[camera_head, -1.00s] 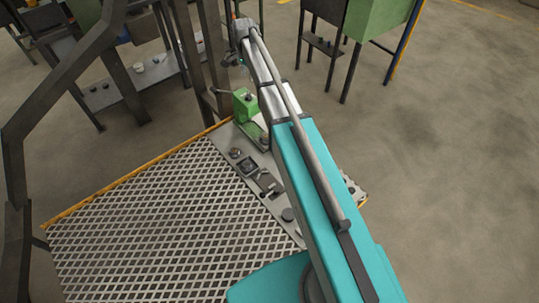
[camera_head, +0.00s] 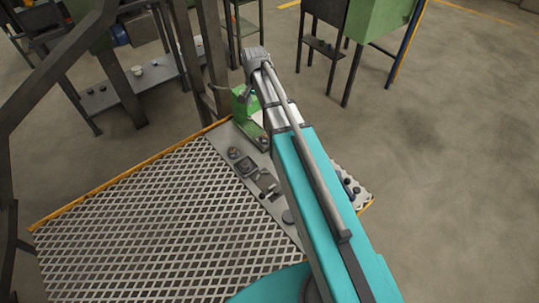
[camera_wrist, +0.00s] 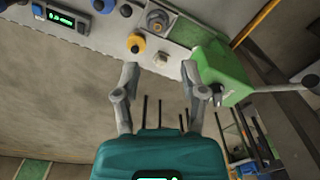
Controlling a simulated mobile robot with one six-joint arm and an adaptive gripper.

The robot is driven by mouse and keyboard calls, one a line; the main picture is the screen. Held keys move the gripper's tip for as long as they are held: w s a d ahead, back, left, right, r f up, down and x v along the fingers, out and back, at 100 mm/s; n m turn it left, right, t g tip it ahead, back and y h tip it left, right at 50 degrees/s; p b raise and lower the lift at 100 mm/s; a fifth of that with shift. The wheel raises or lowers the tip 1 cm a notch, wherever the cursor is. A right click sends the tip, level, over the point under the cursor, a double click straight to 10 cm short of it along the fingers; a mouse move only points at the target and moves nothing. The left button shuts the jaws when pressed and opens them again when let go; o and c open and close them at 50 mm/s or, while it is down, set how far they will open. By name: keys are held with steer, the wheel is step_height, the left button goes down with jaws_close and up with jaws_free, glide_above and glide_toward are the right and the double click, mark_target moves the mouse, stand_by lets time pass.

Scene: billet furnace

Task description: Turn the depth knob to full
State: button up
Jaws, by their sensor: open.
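In the wrist view my gripper (camera_wrist: 160,70) is open and empty. Its fingers point at the edge of a grey control panel (camera_wrist: 102,38). I cannot read labels, so I cannot tell which one is the depth knob. In the head view my arm covers part of the panel (camera_head: 228,137) and the gripper is hidden.
A green box (camera_wrist: 222,70) with a grey lever stands close to the right finger; it also shows in the head view (camera_head: 243,103). A lit green display (camera_wrist: 62,18) is on the panel. Mesh flooring (camera_head: 150,215) lies left, open concrete right.

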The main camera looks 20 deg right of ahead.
steer(key=s+f+n+b, duration=0.3)
steer(key=s+f+b, duration=0.1)
steer(key=s, duration=0.4)
steer(key=s+f+n+b, duration=0.3)
steer(key=s+f+b, duration=0.1)
steer(key=s, duration=0.3)
steer(key=shift+s+d+f+b, duration=0.3)
steer(key=shift+s+f+b, duration=0.1)
steer(key=shift+f, duration=0.25)
steer(key=shift+w+r, duration=0.1)
steer(key=shift+w, duration=0.05)
steer(key=w+r+m+p, duration=0.1)
steer(key=w+r+p, duration=0.5)
steer(key=w, duration=0.4)
steer(key=w+a+r+m+p, duration=0.1)
steer(key=w+r+p, duration=0.4)
steer(key=w, duration=0.5)
steer(key=w+r+p, duration=0.6)
steer(key=w+p, duration=0.1)
steer(key=w, duration=0.3)
steer(key=shift+a+r+m, duration=0.2)
steer(key=shift+r+m, duration=0.1)
steer(key=shift+m, duration=0.1)
steer(key=shift+s+f, duration=0.1)
steer(key=shift+f, duration=0.05)
step_height(320, 180, down, 14)
steer(key=b, duration=1.4)
steer(key=shift+r, duration=0.25)
steer(key=shift+c, duration=0.2)
jaws_close()
